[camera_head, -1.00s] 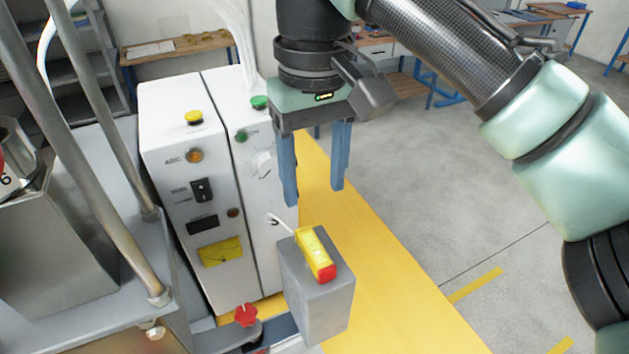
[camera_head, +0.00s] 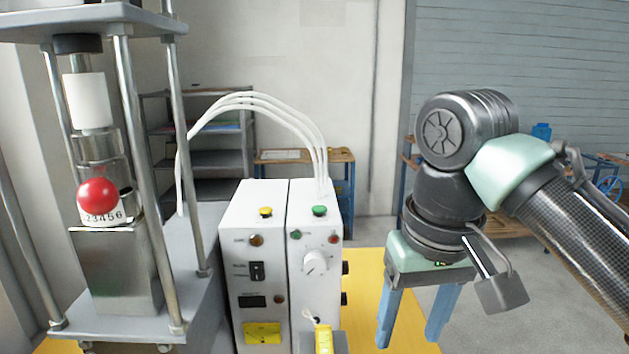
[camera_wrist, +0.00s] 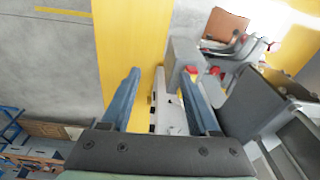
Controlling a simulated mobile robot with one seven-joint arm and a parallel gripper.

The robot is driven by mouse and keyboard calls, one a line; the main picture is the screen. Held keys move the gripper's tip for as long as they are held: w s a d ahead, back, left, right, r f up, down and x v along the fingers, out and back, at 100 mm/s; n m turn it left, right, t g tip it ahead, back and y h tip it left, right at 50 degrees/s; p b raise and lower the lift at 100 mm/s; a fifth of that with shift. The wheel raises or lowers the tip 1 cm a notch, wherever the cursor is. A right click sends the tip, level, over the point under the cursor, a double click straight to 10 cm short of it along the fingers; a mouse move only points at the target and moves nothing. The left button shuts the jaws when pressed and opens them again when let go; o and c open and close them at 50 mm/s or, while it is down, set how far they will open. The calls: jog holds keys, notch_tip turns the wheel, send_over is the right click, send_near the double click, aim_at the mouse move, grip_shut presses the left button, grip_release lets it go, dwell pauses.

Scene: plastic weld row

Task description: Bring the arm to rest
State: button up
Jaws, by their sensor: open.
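My gripper (camera_head: 413,322) hangs at the right of the head view with its two blue fingers pointing down. The fingers are apart with nothing between them. It is to the right of the white control box (camera_head: 262,270), clear of it, over the edge of the yellow floor strip (camera_head: 366,288). The wrist view shows the open fingers of my gripper (camera_wrist: 165,95) above the yellow strip, with the control box (camera_wrist: 172,117) seen between and below them.
A metal press (camera_head: 118,265) with a red ball knob (camera_head: 97,195) stands at the left. A grey block with a yellow-and-red switch (camera_head: 324,340) is low in front of the control box. White hoses (camera_head: 250,98) arch behind.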

jog(key=w+a+r+n+t+y, duration=0.1)
jog(key=w+a+r+t+y, duration=0.1)
jog(key=w+a+t, duration=0.35)
jog(key=w+a+r+t+y, duration=0.2)
jog(key=a, duration=0.7)
jog(key=w+a+r+n+t+y, duration=0.1)
jog(key=w+a+r+t, duration=0.2)
jog(key=a, duration=0.4)
jog(key=s+d+f+m+t+h, duration=0.2)
jog(key=s+d+m+t+h, duration=0.15)
jog(key=d+t+h, duration=0.4)
jog(key=s+r+t+y, duration=0.1)
jog(key=s+r+t, duration=0.3)
jog(key=r, duration=0.8)
jog(key=s+d+r+t+y, duration=0.1)
jog(key=s+r+t, duration=0.3)
jog(key=s+r, duration=0.5)
notch_tip(320, 180, up, 3)
jog(key=shift+s+d+r, duration=0.15)
jog(key=shift+s+d, duration=0.05)
jog(key=shift+d, duration=0.1)
jog(key=shift+c, duration=0.2)
